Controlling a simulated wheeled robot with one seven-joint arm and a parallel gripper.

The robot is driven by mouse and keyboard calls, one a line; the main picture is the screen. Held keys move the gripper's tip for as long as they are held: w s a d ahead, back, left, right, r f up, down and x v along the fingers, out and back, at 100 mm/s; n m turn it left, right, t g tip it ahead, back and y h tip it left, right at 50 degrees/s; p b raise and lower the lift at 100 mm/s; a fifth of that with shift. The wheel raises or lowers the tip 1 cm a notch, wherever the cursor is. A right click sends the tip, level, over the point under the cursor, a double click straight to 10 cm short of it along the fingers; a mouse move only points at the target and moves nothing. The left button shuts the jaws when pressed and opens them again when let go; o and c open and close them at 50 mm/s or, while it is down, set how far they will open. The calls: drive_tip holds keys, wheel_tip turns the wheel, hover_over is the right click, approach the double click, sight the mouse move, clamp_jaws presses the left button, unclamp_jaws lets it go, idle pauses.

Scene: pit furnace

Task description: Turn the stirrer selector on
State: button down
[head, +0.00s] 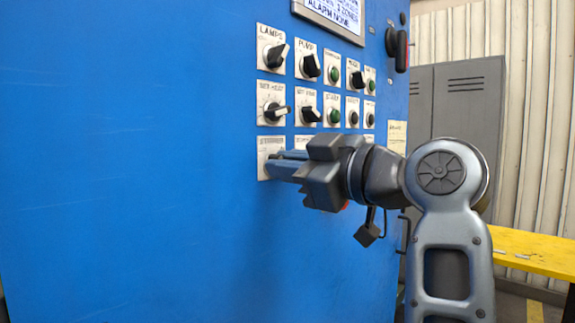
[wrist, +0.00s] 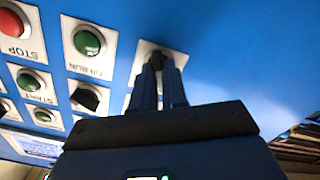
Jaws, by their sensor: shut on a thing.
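The stirrer selector's white plate (head: 265,146) is at the lower left of the labelled controls on the blue panel. Its knob is hidden behind my fingers in the head view. In the wrist view the dark knob (wrist: 156,61) shows between my fingertips, in front of its white plate. My gripper (head: 271,166) reaches in from the right, with its fingertips at the plate. In the wrist view my gripper (wrist: 159,72) is shut on the knob. The knob's exact angle is hard to tell.
The lamps knob (head: 276,54), the pump knob (head: 311,66) and another black-and-white selector (head: 277,112) sit above. A green button (wrist: 88,42) is beside the stirrer plate. A grey cabinet (head: 470,110) and a yellow bench (head: 535,252) stand at right. The panel's left side is bare.

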drive_tip(key=shift+m, duration=0.3)
drive_tip(key=m+p, duration=0.3)
drive_tip(key=m, duration=0.2)
drive_tip(key=m+p, duration=0.4)
drive_tip(key=m, duration=0.2)
drive_tip(key=shift+w+d+p, duration=0.15)
drive_tip(key=shift+p, duration=0.15)
drive_tip(key=shift+m, duration=0.3)
idle(0.3)
drive_tip(key=c, duration=1.2)
unclamp_jaws()
drive_tip(key=shift+o, duration=0.2)
drive_tip(key=b+v, duration=0.1)
drive_tip(key=v, duration=0.6)
drive_tip(key=shift+s+d, duration=0.25)
drive_tip(key=shift+d, duration=0.1)
